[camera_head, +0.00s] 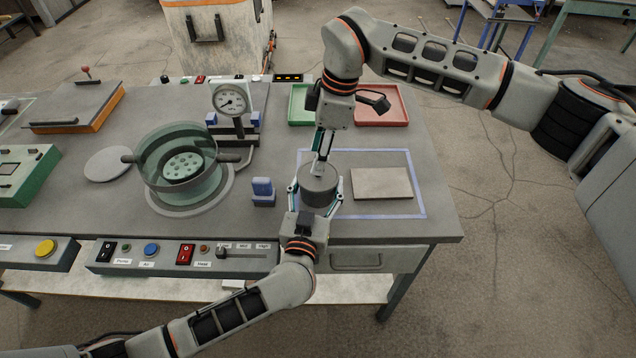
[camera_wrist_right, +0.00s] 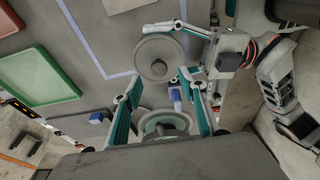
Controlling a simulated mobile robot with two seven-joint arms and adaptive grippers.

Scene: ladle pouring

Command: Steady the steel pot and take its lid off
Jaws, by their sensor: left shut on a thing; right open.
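The steel pot (camera_head: 320,192) is a small grey cylinder standing inside the blue outline on the table. Its lid (camera_wrist_right: 150,70) is on top, with a round knob (camera_wrist_right: 160,46). My left gripper (camera_head: 318,195) is shut on the pot, one finger on each side of its body. My right gripper (camera_head: 321,158) points down just above the lid. Its fingers are spread and empty in the right wrist view (camera_wrist_right: 158,80). Whether a fingertip touches the knob is hard to tell.
A flat grey plate (camera_head: 382,184) lies right of the pot. A green tray (camera_head: 300,105) and a red tray (camera_head: 384,104) lie behind. A blue block-like holder (camera_head: 263,190) and a glass vessel (camera_head: 150,175) stand to the left. A switch panel (camera_head: 180,255) runs along the front.

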